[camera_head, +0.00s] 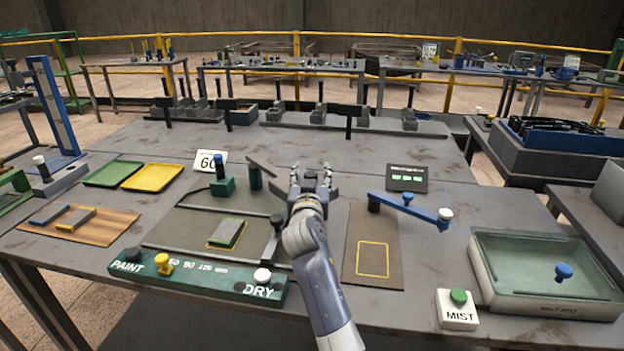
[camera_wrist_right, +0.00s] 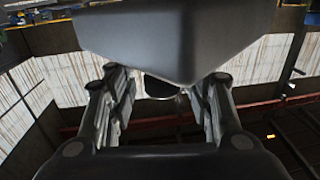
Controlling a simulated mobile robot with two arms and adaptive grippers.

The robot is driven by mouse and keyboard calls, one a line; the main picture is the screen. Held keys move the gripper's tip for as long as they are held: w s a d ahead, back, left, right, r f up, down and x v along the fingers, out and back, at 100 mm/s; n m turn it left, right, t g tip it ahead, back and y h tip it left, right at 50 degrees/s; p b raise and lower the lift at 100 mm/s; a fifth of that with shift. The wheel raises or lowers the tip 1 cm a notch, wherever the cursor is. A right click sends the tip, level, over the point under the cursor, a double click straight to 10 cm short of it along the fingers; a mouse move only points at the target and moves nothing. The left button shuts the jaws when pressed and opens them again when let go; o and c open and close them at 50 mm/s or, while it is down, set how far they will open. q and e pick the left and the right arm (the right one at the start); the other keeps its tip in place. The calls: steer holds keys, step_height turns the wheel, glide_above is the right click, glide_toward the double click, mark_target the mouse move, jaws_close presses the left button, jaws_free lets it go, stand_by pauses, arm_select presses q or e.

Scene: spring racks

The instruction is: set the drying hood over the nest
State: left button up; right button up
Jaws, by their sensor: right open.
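A shallow pale tray (camera_head: 480,283) with a greenish clear top stands at the right front of the table. A blue knob (camera_head: 564,271) stands on that clear top, and dark lettering on the tray's front is too small to read surely. I cannot tell whether the clear top is the drying hood or which part is the nest. My right gripper (camera_head: 312,182) is open above the middle of the table, well to the left of the tray and apart from it. Its spread fingers (camera_wrist_right: 160,112) show in the right wrist view with nothing clearly held. My left gripper is out of view.
A white MIST box (camera_head: 457,311) with a green button is left of the tray. A blue arm with a white knob (camera_head: 445,214) stands behind it. A green PAINT/DRY panel (camera_head: 205,280) lies at the front left. A brown mat (camera_head: 391,225) with a yellow outline lies bare between.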

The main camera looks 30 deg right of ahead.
step_height(320, 180, up, 9)
steer(key=shift+r, duration=0.1)
stand_by(0.3)
